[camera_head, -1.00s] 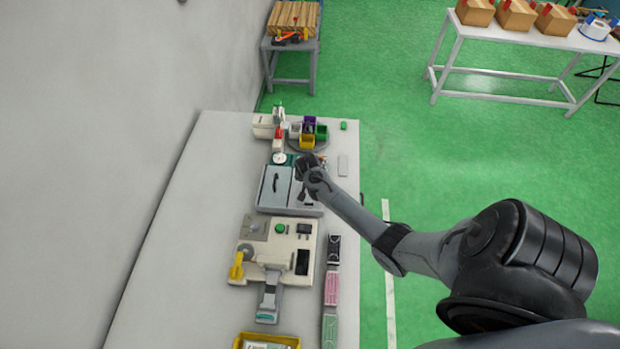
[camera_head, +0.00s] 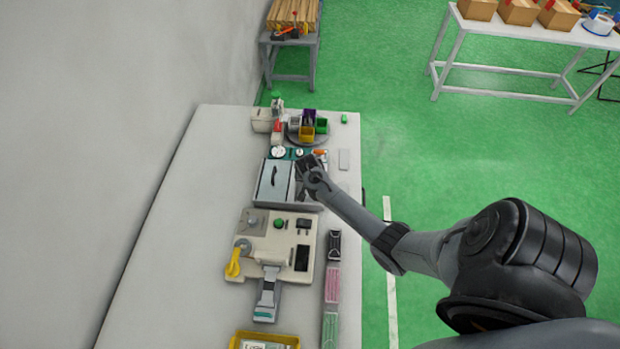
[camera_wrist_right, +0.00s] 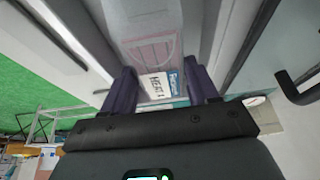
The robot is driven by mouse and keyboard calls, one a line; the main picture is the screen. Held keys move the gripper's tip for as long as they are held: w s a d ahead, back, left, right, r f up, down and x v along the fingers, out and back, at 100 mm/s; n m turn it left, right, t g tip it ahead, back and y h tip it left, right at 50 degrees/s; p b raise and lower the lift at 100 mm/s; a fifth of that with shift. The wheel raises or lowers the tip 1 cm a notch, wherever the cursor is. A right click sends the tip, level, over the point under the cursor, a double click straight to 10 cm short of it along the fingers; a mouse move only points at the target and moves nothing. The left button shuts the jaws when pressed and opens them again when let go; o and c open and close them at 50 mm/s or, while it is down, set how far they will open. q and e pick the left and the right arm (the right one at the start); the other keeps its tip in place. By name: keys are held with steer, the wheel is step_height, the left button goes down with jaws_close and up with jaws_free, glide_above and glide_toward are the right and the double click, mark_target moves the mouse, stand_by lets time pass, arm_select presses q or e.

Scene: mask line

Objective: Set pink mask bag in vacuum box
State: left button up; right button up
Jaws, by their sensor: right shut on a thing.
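My right gripper (camera_wrist_right: 160,95) is shut on a clear bag (camera_wrist_right: 156,48) with a pink mask outline and a white-and-blue label. In the head view, my right gripper (camera_head: 306,181) is over the open right part of the grey vacuum box (camera_head: 285,204). The box's grey lid (camera_head: 266,190) with its black handle covers the left part, and the handle (camera_wrist_right: 300,92) shows at the right of the wrist view. Pale walls flank the bag there. I cannot tell whether the bag touches the box floor. My left gripper is not in view.
A cream sealing machine (camera_head: 240,262) with a yellow handle stands in front of the box. A narrow rack holds black, pink (camera_head: 332,284) and green (camera_head: 330,328) packs at the right edge. The table's left side is bare.

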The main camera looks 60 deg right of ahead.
stand_by(0.6)
steer(key=shift+f, duration=0.1)
stand_by(0.3)
steer(key=shift+p, duration=0.45)
steer(key=shift+f, duration=0.1)
steer(key=o, duration=1)
steer(key=shift+o, duration=0.6)
steer(key=shift+r, duration=0.25)
